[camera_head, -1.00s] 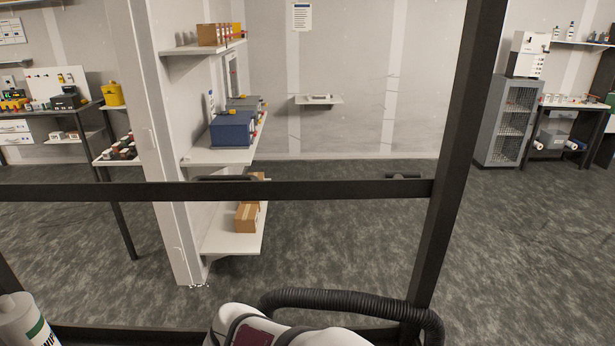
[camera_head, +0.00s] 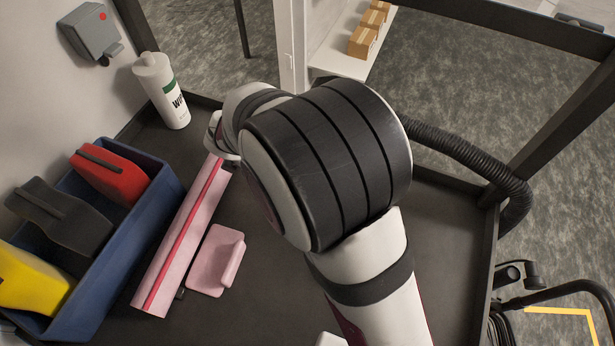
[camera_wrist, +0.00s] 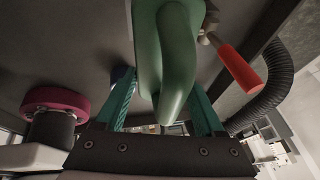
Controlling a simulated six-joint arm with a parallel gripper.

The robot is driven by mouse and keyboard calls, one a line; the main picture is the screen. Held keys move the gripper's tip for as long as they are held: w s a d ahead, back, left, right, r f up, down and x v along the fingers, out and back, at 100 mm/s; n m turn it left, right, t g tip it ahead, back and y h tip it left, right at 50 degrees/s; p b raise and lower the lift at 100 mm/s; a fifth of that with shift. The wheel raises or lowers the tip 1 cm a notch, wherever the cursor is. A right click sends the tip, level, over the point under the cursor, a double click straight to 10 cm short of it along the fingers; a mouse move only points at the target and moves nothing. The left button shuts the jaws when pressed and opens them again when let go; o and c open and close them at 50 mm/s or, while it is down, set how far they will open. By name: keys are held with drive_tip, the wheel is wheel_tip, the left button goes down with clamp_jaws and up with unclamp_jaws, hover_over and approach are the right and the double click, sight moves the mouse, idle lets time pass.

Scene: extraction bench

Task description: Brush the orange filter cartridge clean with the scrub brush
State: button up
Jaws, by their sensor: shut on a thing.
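My gripper (camera_wrist: 162,88), with two teal fingers in the wrist view, is shut on a green block with a rounded handle (camera_wrist: 176,55). It looks like the scrub brush, but no bristles show. An orange-red cylinder (camera_wrist: 240,68) lies to the right of the green handle in the wrist view, apart from it. It may be the filter cartridge; I cannot tell for sure. In the head view my arm hides the gripper, the green piece and the orange cylinder.
A blue bin (camera_head: 128,245) holds red, black and yellow pieces at left. A long pink box (camera_head: 185,235) and a pink handled block (camera_head: 218,262) lie beside it. A white bottle (camera_head: 161,92) stands behind. A black hose (camera_head: 460,150) runs along the right side.

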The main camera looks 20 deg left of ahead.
wheel_tip(320, 180, down, 4)
drive_tip(key=shift+r, duration=0.15)
drive_tip(key=shift+a, duration=1.25)
drive_tip(key=shift+d, duration=2.05)
drive_tip(key=shift+a, duration=0.8)
drive_tip(key=shift+f, duration=0.3)
